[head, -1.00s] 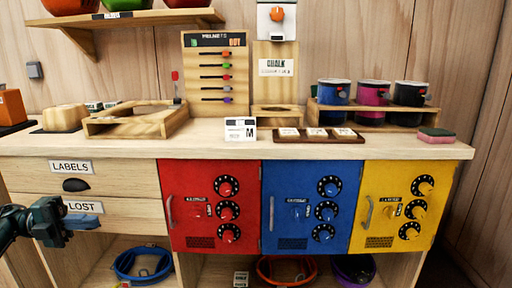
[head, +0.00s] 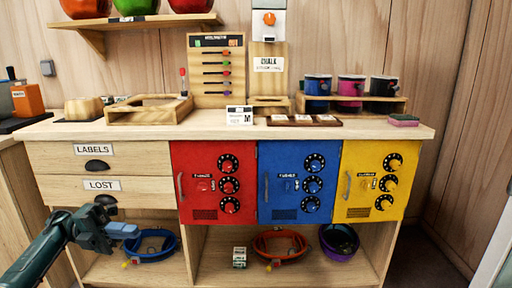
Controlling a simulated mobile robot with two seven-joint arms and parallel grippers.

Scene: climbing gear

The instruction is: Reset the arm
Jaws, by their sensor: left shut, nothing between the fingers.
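My left gripper (head: 122,231) is in the head view at the lower left, on a dark green arm that comes in from the left edge. Its fingers are shut with nothing between them. My right gripper is not in view.
The counter (head: 215,127) holds trays, cups (head: 350,88) and boards. Red (head: 204,206), blue (head: 284,205) and yellow (head: 361,205) doors with dials are closed.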

